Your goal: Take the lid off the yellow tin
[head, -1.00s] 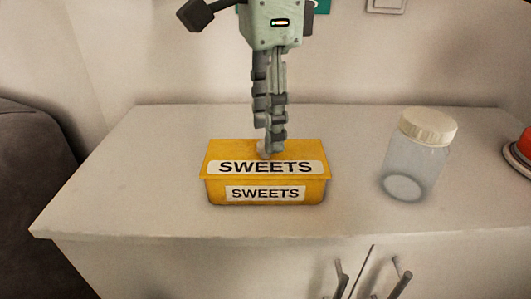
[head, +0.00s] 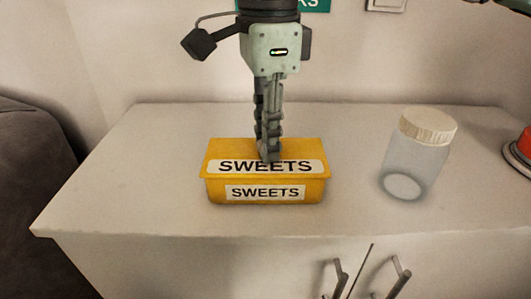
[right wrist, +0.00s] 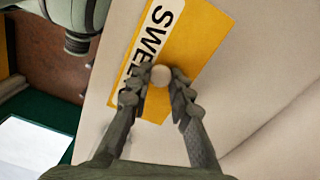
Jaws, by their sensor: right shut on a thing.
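The yellow tin (head: 318,190) stands on the white cabinet top, with "SWEETS" labels on its front and lid. Its yellow lid (head: 222,150) sits on the tin with no gap that I can see. My right gripper (head: 269,155) comes down from above onto the middle of the lid. In the right wrist view, the lid's pale round knob (right wrist: 160,75) is between the fingertips of the right gripper (right wrist: 159,84), which is shut on it. In the head view the fingers hide the knob. My left gripper is not in view.
A clear jar with a cream lid (head: 428,128) stands to the right of the tin. A red object (head: 525,143) is at the right edge. The cabinet top (head: 130,175) is clear left of the tin. Door handles (head: 400,280) stick out below the front edge.

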